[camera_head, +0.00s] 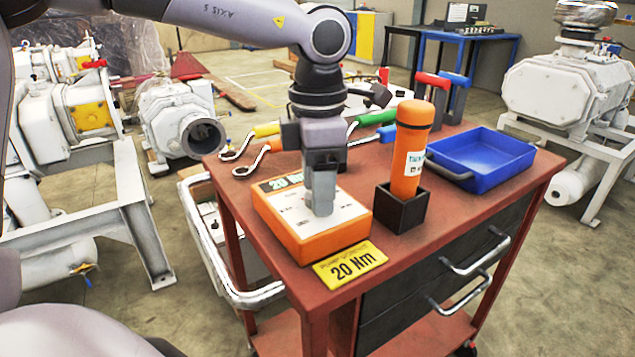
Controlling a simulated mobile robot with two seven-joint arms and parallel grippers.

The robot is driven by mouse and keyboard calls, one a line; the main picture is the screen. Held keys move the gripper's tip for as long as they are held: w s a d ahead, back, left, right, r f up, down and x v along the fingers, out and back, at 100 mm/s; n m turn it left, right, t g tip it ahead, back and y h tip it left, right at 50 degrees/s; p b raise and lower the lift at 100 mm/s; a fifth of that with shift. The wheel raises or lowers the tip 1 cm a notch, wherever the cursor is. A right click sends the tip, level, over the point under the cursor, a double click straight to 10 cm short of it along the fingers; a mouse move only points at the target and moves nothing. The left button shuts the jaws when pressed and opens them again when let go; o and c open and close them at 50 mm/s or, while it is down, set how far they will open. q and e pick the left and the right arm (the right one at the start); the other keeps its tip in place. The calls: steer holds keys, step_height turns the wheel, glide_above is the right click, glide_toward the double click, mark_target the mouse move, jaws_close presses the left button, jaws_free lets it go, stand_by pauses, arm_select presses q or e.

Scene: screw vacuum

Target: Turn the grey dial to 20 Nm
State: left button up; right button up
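An orange box with a white top face (345,209) sits at the near left corner of the red cart top. A "20 Nm" label shows on its top left part. My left gripper (320,205) points straight down over the middle of the white face. Its fingers are close together and reach down to the face. The grey dial is not clearly seen; the fingers cover the middle of the face, so I cannot tell what they hold. A yellow plate (349,264) reading "20 Nm" lies against the front of the box. My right gripper is not in view.
On the cart top (455,212) an orange cylinder (410,150) stands in a black holder (400,208), right of the box. A blue tray (482,157) lies farther right. Several wrenches (252,158) with coloured handles lie behind the box.

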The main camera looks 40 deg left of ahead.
arm_select(q)
step_height(320, 180, up, 7)
steer(key=shift+r+p, duration=0.1)
steer(key=shift+p, duration=0.7)
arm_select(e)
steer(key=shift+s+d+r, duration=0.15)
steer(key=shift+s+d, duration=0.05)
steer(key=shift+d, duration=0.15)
